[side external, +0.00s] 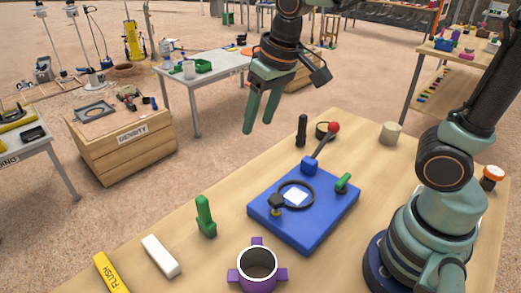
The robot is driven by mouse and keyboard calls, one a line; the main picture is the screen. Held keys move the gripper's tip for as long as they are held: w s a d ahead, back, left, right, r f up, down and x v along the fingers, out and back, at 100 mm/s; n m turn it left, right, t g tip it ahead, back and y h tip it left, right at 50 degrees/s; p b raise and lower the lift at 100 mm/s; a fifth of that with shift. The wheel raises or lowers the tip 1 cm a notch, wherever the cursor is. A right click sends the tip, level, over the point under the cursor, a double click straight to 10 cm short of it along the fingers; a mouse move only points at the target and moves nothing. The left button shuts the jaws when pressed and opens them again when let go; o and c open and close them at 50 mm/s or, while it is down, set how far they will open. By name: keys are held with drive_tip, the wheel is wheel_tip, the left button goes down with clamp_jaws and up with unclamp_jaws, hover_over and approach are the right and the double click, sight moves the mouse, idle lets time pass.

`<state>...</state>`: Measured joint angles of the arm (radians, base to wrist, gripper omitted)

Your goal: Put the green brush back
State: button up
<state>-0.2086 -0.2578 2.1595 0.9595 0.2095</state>
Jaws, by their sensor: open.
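A green upright piece (205,216) with a wider foot stands on the wooden table (330,132), left of a blue base plate. It looks like the green brush, but it is small in view and I cannot be sure. A second small green part (343,182) sits at the right side of the blue base plate (290,238). My gripper (259,124) is open and empty. It hangs in the air, fingers pointing down, up and to the right of the green piece in the picture and well apart from it.
The blue plate carries a black ring, a dark knob and a red-tipped lever (333,128). A purple cup with tabs (257,282), a white block (160,255) and a yellow bar (111,273) line the near edge. A black cylinder (301,131) and beige cylinder (390,133) stand behind.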

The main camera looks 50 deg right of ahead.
drive_tip(key=s+d+r+t, duration=0.1)
drive_tip(key=s+d+t, duration=0.1)
drive_tip(key=s+d, duration=0.3)
drive_tip(key=shift+s+d+h, duration=0.3)
drive_tip(key=shift+s+d, duration=0.1)
drive_tip(key=shift+d, duration=0.8)
